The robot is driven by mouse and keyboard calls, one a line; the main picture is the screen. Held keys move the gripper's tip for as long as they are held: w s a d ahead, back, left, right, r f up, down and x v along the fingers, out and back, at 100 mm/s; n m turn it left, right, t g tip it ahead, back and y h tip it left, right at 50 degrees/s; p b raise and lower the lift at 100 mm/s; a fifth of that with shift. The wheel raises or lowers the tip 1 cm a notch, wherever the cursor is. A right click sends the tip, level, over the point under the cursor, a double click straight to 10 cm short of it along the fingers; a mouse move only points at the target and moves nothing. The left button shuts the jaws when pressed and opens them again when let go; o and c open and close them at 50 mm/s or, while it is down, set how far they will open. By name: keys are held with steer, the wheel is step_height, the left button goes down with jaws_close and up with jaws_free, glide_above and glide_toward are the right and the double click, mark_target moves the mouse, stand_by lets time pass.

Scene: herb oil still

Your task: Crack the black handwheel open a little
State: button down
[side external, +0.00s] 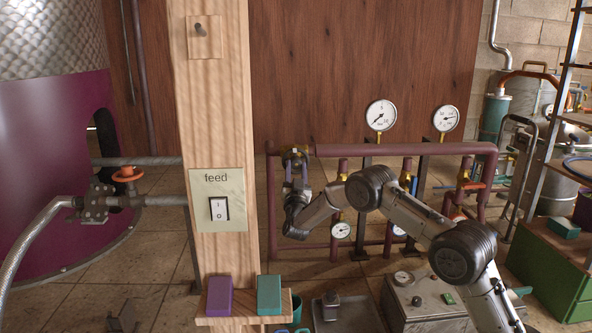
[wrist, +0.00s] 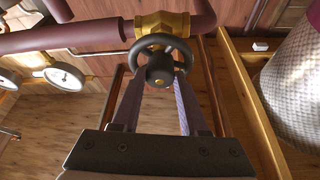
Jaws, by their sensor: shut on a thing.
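The black handwheel (wrist: 161,45) sits on a brass valve body (wrist: 163,23) in a dark red pipe, near the top of the wrist view. My gripper (wrist: 158,82) reaches up to it, one finger on each side of the wheel, and is shut on it. In the side view my gripper (side external: 296,170) is at the upper left corner of the red pipe frame, just right of the wooden post. There the wheel is small and largely hidden by the fingers. I cannot tell the wheel's turn angle.
The wooden post (side external: 220,120) with a "feed" switch (side external: 219,208) stands close left of my gripper. Its shelf carries a purple block (side external: 219,295) and a teal block (side external: 269,294). Red pipes (side external: 400,149) with gauges (side external: 380,115) and other valves run to the right.

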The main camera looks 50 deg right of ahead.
steer(key=n+t+y, duration=0.1)
steer(key=n, duration=0.1)
steer(key=n+t+y, duration=0.1)
steer(key=n, duration=0.2)
steer(key=n+y, duration=0.1)
steer(key=n, duration=0.1)
steer(key=shift+s+d+t, duration=0.15)
steer(key=shift+s+t, duration=0.05)
steer(key=shift+t, duration=0.2)
steer(key=shift+n+t+y, duration=0.25)
steer(key=shift+n+y, duration=0.4)
steer(key=shift+n, duration=0.9)
steer(key=shift+n+t+y, duration=0.25)
steer(key=shift+n+y, duration=0.4)
steer(key=shift+n, duration=0.9)
steer(key=shift+c, duration=2.2)
jaws_free()
steer(key=shift+s, duration=0.1)
steer(key=v, duration=1.3)
steer(key=shift+s, duration=0.3)
